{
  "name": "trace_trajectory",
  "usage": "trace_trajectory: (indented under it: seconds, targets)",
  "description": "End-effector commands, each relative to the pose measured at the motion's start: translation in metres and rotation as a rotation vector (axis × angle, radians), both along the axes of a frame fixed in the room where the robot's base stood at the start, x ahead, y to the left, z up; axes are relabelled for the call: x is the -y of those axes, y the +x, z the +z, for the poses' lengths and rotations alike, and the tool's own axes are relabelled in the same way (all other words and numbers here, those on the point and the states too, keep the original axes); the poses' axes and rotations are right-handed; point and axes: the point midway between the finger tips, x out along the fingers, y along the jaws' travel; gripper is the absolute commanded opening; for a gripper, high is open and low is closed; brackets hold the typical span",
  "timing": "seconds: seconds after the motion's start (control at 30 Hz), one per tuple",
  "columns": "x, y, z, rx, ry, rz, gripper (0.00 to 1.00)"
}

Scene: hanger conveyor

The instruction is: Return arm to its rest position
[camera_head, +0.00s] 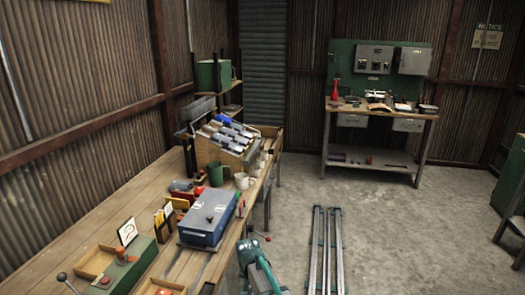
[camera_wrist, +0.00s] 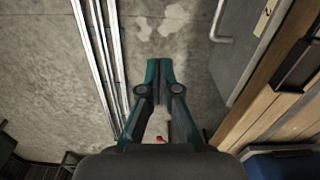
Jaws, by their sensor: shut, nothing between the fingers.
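My gripper (camera_wrist: 159,72) shows in the wrist view, with its teal and black fingers together and nothing between them. It hangs over bare concrete floor, between the metal floor rails on the left and the wooden bench edge on the right. It touches nothing that I can see. In the head view part of my teal arm (camera_head: 258,268) shows at the bottom middle, beside the right edge of the bench. The rest of the arm is outside that view.
The long wooden bench (camera_head: 95,225) carries a blue case (camera_head: 208,218), mugs (camera_head: 243,181) and a wooden rack of rolls (camera_head: 210,152). Parallel rails (camera_head: 327,250) run along the floor. A second workbench (camera_head: 378,113) stands at the back. The floor right of the rails is clear.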

Motion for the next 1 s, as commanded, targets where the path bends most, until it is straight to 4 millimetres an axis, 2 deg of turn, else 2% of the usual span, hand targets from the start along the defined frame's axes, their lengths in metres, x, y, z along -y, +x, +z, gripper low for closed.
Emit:
trace_trajectory:
  seconds: [0.03,0.1,0.2,0.3,0.5,0.6,0.77,1.0]
  targets:
    - [0.038,-0.025,-0.008,-0.002,-0.001,0.002,0.00]
    - [0.077,-0.045,-0.018,-0.002,-0.001,0.019,0.00]
    - [0.122,-0.073,-0.029,-0.001,0.000,0.042,0.00]
    - [0.157,-0.100,-0.037,0.000,0.000,0.063,0.00]
    - [0.209,-0.150,-0.046,0.001,0.000,0.095,0.00]
    - [0.225,-0.170,-0.052,-0.004,0.000,0.110,0.00]
    - [0.222,-0.191,-0.082,-0.071,0.004,0.112,0.00]
    - [0.221,-0.245,-0.130,-0.193,0.010,0.110,0.00]
